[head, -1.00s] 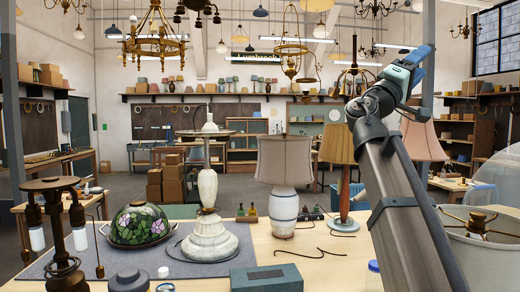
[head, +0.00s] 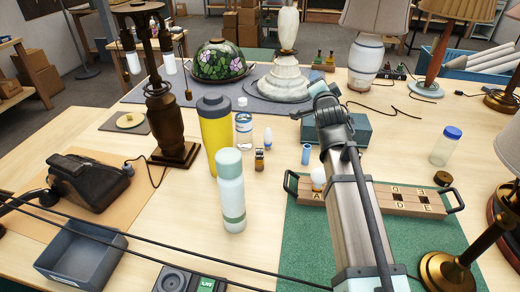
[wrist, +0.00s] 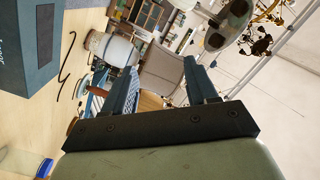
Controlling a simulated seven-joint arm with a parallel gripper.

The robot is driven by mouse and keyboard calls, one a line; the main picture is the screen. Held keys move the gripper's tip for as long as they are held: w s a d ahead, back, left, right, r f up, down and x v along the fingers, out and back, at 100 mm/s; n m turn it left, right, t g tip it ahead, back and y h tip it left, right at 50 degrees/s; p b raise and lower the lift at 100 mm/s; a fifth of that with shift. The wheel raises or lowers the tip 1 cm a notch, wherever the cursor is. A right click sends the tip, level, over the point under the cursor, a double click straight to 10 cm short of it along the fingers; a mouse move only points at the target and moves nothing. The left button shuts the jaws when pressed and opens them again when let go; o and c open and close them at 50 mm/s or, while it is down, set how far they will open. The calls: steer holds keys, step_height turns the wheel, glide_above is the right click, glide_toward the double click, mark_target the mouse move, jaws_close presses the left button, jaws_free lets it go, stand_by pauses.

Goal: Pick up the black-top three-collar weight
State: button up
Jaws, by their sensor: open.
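I cannot surely pick out the black-top three-collar weight. A small brass-coloured piece with a dark top (head: 259,160) stands upright on the table beside a white-and-blue bottle; its collars are too small to make out. Small dark-and-brass pieces (head: 319,57) stand at the back, behind the grey mat. No weight is recognisable in that view.
A yellow bottle (head: 215,132) and a pale green bottle (head: 230,190) stand left of my arm. A teal box (head: 350,129) sits behind it. A handled wooden tray (head: 400,199) lies on the green mat. Lamps line the back.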

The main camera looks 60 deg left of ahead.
steer(key=s+a+f+m+g+y, duration=0.2)
steer(key=s+f+m, duration=0.2)
steer(key=s+f, duration=0.25)
steer(key=m, duration=2)
glide_toward(259, 151)
steer(key=shift+s+a+f+h, duration=0.15)
steer(key=shift+f+h, duration=0.15)
steer(key=shift+f, duration=0.6)
steer(key=shift+w+a+f+t, duration=0.15)
steer(key=shift+w+a+t, duration=0.05)
steer(key=shift+a+t, duration=0.1)
steer(key=x, duration=1.1)
steer(key=shift+w+a, duration=0.15)
steer(key=shift+c, duration=0.4)
jaws_close()
